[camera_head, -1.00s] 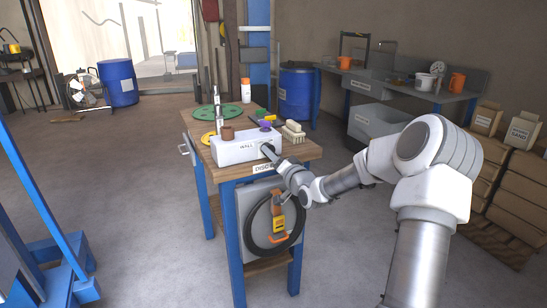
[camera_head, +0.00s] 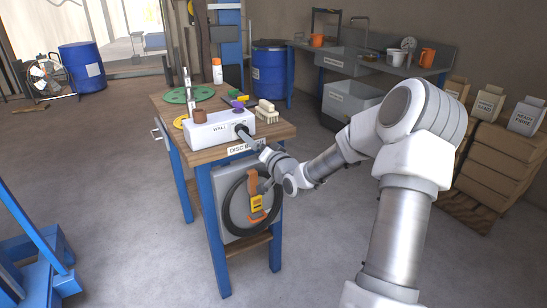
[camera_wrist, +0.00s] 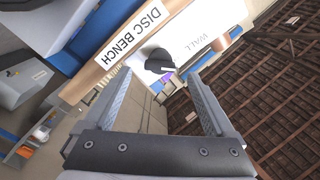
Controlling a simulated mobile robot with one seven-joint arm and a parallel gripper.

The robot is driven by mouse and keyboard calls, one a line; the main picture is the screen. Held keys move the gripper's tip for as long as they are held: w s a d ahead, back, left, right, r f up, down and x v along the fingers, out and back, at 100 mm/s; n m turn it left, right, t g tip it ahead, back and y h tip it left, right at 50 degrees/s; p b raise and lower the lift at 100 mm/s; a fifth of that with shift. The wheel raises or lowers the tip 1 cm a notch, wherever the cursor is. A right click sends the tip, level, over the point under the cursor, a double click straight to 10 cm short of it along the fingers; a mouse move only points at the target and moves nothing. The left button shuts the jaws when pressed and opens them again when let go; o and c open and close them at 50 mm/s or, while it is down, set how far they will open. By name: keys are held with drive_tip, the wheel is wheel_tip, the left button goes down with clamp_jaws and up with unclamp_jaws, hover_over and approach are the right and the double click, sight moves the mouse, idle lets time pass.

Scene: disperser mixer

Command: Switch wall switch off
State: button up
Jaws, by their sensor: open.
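The wall switch is a white box (camera_head: 218,130) lettered WALL on the bench top, with a dark round knob (camera_head: 241,129) on its front face near the right end. In the wrist view the black knob (camera_wrist: 157,59) has a pale pointer mark and sits just ahead of the fingertips, roughly centred between them. My gripper (camera_wrist: 159,76) is open and empty, its two fingers apart. In the head view my gripper (camera_head: 256,143) is close in front of the knob; whether it touches the knob cannot be told.
The wooden bench (camera_head: 285,131) with blue legs carries a green disc (camera_head: 188,94), a brown pot and a brush. A coiled black hose (camera_head: 228,208) hangs below on its front. Paper sacks (camera_head: 487,104) and stacked boxes stand right.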

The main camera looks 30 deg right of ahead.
drive_tip(key=s+p, duration=0.2)
drive_tip(key=s, duration=1.1)
drive_tip(key=shift+d, duration=0.2)
drive_tip(key=shift+f, duration=0.1)
